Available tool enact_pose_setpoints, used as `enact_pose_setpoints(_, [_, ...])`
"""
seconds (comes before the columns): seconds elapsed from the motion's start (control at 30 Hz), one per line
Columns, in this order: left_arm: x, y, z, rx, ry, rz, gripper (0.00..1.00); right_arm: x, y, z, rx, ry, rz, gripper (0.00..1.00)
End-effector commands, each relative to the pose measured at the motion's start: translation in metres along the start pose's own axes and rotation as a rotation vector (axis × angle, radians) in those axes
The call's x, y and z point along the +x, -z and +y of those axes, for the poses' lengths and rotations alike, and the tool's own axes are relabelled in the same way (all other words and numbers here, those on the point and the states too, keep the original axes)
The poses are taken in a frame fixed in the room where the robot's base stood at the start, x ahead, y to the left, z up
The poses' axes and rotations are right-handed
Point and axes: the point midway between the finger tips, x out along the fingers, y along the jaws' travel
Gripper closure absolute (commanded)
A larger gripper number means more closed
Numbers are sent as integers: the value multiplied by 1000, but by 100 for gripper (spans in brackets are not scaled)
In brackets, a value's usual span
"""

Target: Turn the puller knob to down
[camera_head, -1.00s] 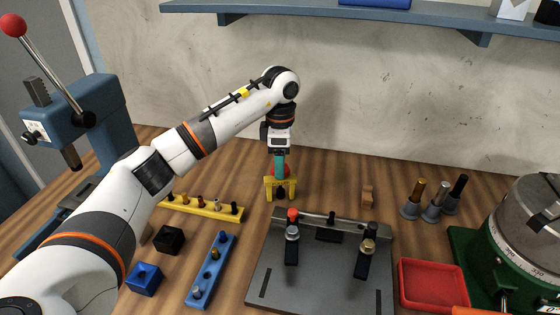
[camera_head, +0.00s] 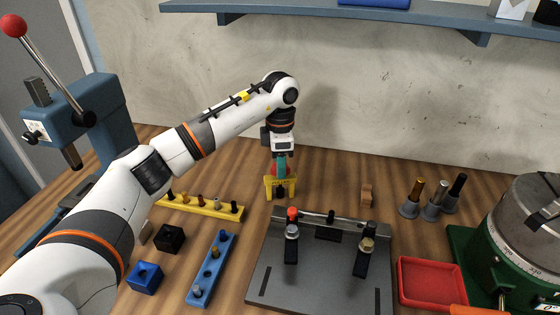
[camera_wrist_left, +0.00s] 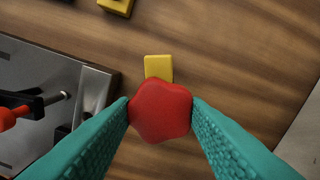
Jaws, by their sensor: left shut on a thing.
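The puller is a small yellow frame (camera_head: 268,187) with a red lobed knob on top, standing on the wooden table behind the grey plate. My left gripper (camera_head: 281,172) points down over it, its teal fingers shut on the red knob. In the left wrist view the knob (camera_wrist_left: 161,110) sits between the two fingers (camera_wrist_left: 160,112), which touch its sides. One end of the yellow frame (camera_wrist_left: 158,67) sticks out beyond the knob; the rest is hidden under it. My right gripper is not in view.
The grey plate with clamps (camera_head: 322,280) lies just in front of the puller. A yellow strip with pegs (camera_head: 205,208) and a blue strip (camera_head: 205,282) are to the left.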

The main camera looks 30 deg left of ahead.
Motion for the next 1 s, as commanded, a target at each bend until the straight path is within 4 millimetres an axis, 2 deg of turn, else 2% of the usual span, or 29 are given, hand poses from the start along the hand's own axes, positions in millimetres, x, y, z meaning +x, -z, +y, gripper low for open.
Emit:
enact_pose_setpoints(0.33, [-1,0,0,-44,2,1,82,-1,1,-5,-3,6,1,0])
enact_pose_setpoints(0.37, [-1,0,0,-44,2,1,57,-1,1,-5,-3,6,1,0])
enact_pose_setpoints(0.5, [-1,0,0,-43,2,1,37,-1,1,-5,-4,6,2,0])
enact_pose_setpoints(0.8, [-3,0,0,-43,2,1,37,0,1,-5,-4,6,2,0])
enact_pose_setpoints(0.87, [-7,0,-1,-43,3,2,37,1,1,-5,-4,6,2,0])
enact_pose_setpoints(1.0, [-29,0,-1,-43,5,4,37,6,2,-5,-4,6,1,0])
